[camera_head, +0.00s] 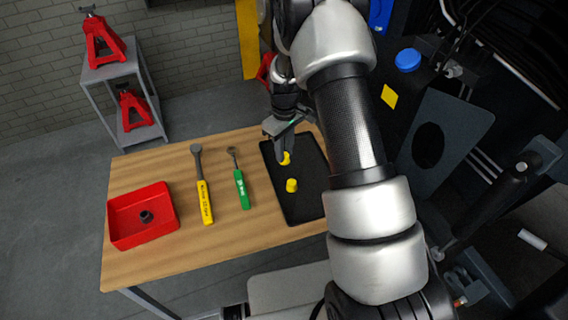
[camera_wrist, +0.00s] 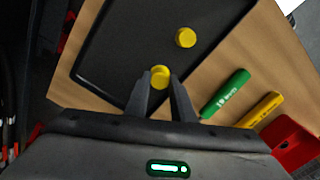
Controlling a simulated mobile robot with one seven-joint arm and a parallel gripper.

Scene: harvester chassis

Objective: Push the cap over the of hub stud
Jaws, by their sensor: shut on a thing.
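My gripper (camera_head: 283,153) is above the black tray (camera_head: 307,205) on the wooden table. It is shut on a yellow cap (camera_head: 286,158), which also shows between the fingertips in the wrist view (camera_wrist: 160,73). A second yellow cap (camera_head: 291,185) stands on the tray, apart from the gripper; in the wrist view it is up and to the right (camera_wrist: 185,37). I cannot tell whether the held cap still touches the tray. I cannot make out the hub stud in either view.
A yellow-handled ratchet (camera_head: 205,200) and a green-handled ratchet (camera_head: 241,188) lie left of the tray. A red bin (camera_head: 115,222) with a dark part stands at the table's left. Dark machinery (camera_head: 440,130) is at the right. A grey rack (camera_head: 120,75) holds red jack stands.

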